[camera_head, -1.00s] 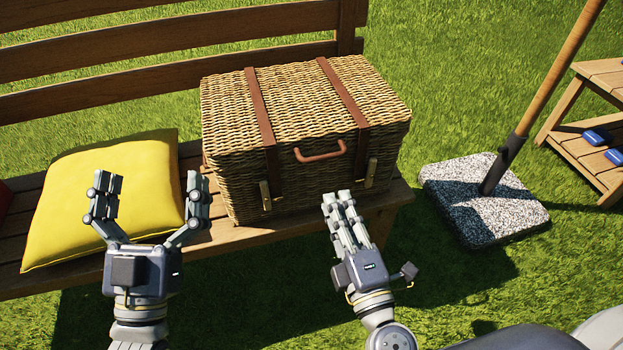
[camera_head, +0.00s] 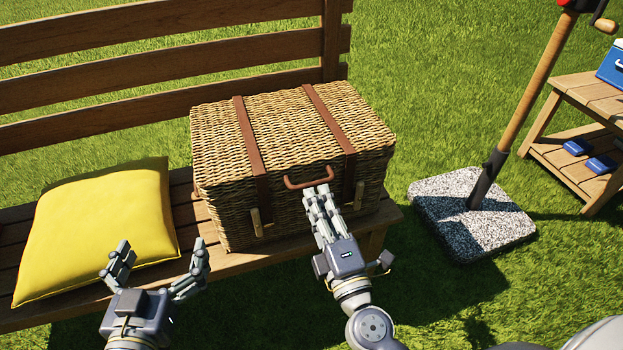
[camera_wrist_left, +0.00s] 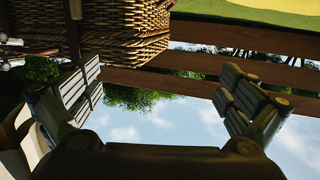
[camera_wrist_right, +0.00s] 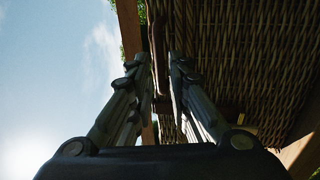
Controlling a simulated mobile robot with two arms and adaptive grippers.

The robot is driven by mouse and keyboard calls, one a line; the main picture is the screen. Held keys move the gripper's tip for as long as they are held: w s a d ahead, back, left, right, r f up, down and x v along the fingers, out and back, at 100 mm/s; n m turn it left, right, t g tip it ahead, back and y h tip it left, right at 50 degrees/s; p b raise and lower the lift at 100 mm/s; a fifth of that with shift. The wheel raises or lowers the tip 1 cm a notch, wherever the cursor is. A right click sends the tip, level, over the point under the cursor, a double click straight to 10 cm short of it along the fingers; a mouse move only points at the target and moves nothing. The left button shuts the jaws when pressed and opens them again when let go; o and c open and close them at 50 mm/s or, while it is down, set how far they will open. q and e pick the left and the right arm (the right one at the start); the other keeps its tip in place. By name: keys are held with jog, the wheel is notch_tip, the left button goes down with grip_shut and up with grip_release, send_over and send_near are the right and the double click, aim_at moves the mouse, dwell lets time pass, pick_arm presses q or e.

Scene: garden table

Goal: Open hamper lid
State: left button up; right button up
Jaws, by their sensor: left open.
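The wicker hamper (camera_head: 290,140) stands on the wooden bench with its lid closed. Two brown straps (camera_head: 252,150) cross the lid, and a curved brown handle (camera_head: 310,182) is on its front. A latch (camera_head: 257,222) shows low on the front left, another (camera_head: 358,195) on the right. My right gripper (camera_head: 318,190) is at the handle, its fingertips overlapping the right part of the bar. In the right wrist view its fingers (camera_wrist_right: 160,65) are close together with a narrow gap; a firm hold is not clear. My left gripper (camera_head: 162,255) is open and empty, front-left of the hamper.
A yellow cushion (camera_head: 100,225) lies on the bench (camera_head: 225,262) left of the hamper. A parasol pole in a speckled stone base (camera_head: 470,215) stands on the grass to the right. A wooden side table (camera_head: 580,95) is at the far right. The bench back rises behind the hamper.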

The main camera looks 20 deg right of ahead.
aim_at(311, 183)
jog(key=w, duration=0.2)
jog(key=w+r+p, duration=0.1)
jog(key=w, duration=0.1)
jog(key=shift+a, duration=0.1)
pick_arm(q)
jog(key=s+a+f+g+y, duration=0.1)
jog(key=s+f+g, duration=0.3)
jog(key=f, duration=0.4)
jog(key=shift+a+f+g+y+p, duration=0.2)
jog(key=shift+a+g+y+p, duration=0.1)
jog(key=shift+a+g, duration=0.35)
pick_arm(e)
jog(key=shift+w, duration=0.3)
grip_shut()
